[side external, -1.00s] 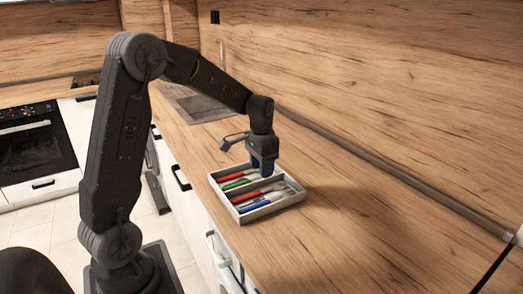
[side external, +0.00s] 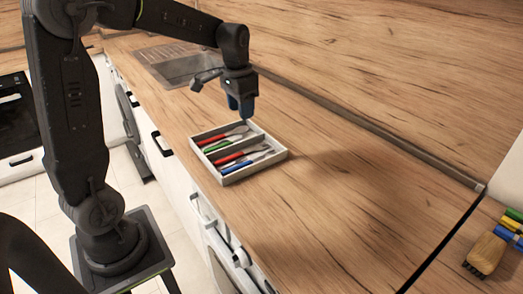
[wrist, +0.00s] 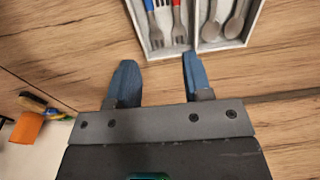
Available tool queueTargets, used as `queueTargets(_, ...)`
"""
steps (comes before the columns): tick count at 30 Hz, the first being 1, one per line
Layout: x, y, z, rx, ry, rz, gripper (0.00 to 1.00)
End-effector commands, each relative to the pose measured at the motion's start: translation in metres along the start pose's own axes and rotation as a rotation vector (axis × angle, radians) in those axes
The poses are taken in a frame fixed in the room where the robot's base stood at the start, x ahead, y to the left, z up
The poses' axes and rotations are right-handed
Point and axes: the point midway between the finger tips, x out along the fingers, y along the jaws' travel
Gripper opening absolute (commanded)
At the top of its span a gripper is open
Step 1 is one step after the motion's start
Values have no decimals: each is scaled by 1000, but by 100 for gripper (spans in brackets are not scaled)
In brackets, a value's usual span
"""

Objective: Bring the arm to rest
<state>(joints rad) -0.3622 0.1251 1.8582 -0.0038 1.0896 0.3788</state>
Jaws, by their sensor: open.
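My gripper (side external: 240,106) hangs above the back edge of a pale cutlery tray (side external: 257,169) on the wooden counter. In the wrist view, its two blue fingers (wrist: 158,66) are spread apart with nothing between them. The tray (wrist: 194,38) lies just beyond the fingertips there, cut off by the top of the picture. It holds red-, green- and blue-handled cutlery (side external: 230,157). Forks (wrist: 179,32) lie in one compartment and spoons (wrist: 210,30) in another in the wrist view. The handles of the spoons are out of that view.
A sink (side external: 190,70) is set into the counter behind the gripper. A wooden brush (side external: 486,254) and several coloured items (side external: 511,228) lie at the far right, past a dark gap. The wooden splashback (side external: 390,70) rises along the back. The counter right of the tray is clear.

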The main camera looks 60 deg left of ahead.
Motion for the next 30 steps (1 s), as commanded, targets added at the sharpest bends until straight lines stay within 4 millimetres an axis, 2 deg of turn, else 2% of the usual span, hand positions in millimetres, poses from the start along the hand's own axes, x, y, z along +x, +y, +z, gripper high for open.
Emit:
queueTargets(3, -27, 38, 27, 6, 84, -22, 46)
queueTargets(6, -42, 68, 56, 3, 155, -30, 46)
queueTargets(9, -52, 93, 86, -1, 230, -30, 46)
queueTargets(13, -54, 118, 124, -8, 318, -17, 46)
queueTargets(18, -50, 135, 157, -14, 397, 6, 46)
queueTargets(21, -48, 139, 166, -18, 420, 15, 46)
queueTargets(30, -46, 141, 168, -19, 426, 18, 46)
